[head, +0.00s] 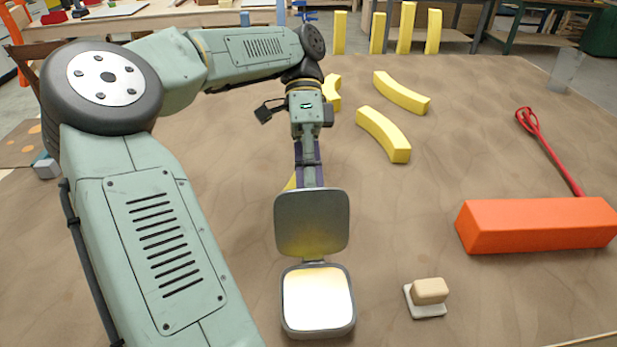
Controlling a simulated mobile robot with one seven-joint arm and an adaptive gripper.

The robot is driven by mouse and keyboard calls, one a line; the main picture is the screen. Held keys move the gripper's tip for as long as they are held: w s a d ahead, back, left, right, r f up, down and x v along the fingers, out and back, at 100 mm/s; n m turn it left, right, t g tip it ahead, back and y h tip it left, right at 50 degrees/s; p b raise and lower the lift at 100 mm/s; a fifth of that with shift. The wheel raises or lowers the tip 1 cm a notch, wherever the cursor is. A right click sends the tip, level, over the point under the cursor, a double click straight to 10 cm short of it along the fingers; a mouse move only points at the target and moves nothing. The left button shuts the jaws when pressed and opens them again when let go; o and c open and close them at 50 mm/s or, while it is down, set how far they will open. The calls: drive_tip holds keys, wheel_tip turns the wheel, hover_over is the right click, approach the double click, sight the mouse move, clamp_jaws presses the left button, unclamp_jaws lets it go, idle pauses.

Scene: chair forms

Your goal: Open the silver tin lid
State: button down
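The silver tin (318,328) sits on the brown surface at the lower middle in the head view. Its lid (312,222) stands raised, roughly upright at the far edge of the base, joined there by a small hinge. The inside of the tin looks bright and pale. My gripper (309,176) points down just behind the lid. The lid hides the fingertips, so I cannot tell whether they touch it or how far apart they are.
A soap-like block on a white dish (425,310) lies right of the tin. An orange block (537,225) and a red-handled tool (550,150) lie farther right. Curved yellow pieces (384,134) lie behind, with upright yellow posts (405,28) at the far edge. The surface between is clear.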

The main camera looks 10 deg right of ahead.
drive_tip(key=c, duration=2.4)
unclamp_jaws()
wheel_tip(320, 180, down, 3)
drive_tip(key=shift+s+r, duration=0.1)
drive_tip(key=shift+s, duration=0.05)
drive_tip(key=c, duration=2.1)
unclamp_jaws()
drive_tip(key=shift+w, duration=0.2)
drive_tip(key=o, duration=0.5)
drive_tip(key=shift+s, duration=0.25)
drive_tip(key=shift+c, duration=0.2)
drive_tip(key=shift+r, duration=0.1)
drive_tip(key=shift+w+r, duration=0.1)
drive_tip(key=shift+w, duration=0.05)
drive_tip(key=shift+c, duration=0.2)
drive_tip(key=shift+a+r, duration=0.15)
drive_tip(key=shift+a, duration=0.05)
